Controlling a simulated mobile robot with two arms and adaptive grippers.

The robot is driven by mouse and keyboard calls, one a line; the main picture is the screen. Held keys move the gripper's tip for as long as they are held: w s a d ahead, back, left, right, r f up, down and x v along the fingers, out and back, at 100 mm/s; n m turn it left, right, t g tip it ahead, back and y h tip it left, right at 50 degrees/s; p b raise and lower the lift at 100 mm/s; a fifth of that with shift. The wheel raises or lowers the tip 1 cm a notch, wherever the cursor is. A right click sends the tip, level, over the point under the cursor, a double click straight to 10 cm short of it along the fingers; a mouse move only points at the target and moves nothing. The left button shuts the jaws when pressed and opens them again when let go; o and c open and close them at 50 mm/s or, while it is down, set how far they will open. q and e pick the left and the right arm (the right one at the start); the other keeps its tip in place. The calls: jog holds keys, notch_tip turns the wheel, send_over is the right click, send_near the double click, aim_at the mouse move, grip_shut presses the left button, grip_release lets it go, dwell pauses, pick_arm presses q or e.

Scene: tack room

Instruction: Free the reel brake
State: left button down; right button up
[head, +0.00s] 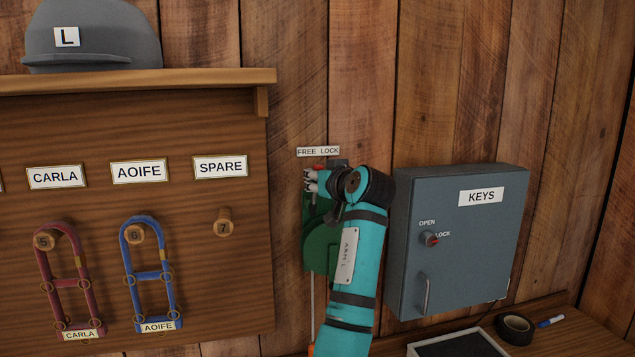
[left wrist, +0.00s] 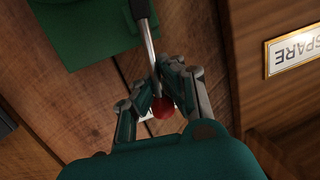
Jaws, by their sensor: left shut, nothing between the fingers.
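The green reel housing (head: 318,245) is mounted on the plank wall under a "FREE LOCK" label (head: 318,151). The arm partly covers it. In the left wrist view, the green housing (left wrist: 85,30) is at the top left. A grey lever (left wrist: 146,40) runs from it to a red knob (left wrist: 163,107). My left gripper (head: 312,181) is shut and empty, close to the lever below the label. In its wrist view, the fingers (left wrist: 160,83) overlap the lever near the knob; I cannot tell whether they touch it. My right gripper is out of view.
A grey key cabinet (head: 455,265) with a red-marked knob (head: 429,239) is right of the arm. A wooden rack (head: 200,120) with hanging halters is left, with a cap (head: 92,45) above. Black tape (head: 515,328) and a marker (head: 550,322) lie on the bench.

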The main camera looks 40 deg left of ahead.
pick_arm(q)
jog(key=shift+s+a+r+n, duration=0.2)
jog(key=shift+s+r+n, duration=0.05)
jog(key=shift+r+n, duration=0.2)
dwell(0.8)
jog(key=c, duration=2)
grip_release()
jog(key=o, duration=0.6)
jog(key=shift+s, duration=0.2)
jog(key=shift+d+f, duration=0.1)
jog(key=shift+w+f, duration=0.1)
jog(key=shift+d, duration=0.25)
jog(key=v, duration=1.1)
jog(key=shift+s+d, duration=0.2)
jog(key=shift+s, duration=0.15)
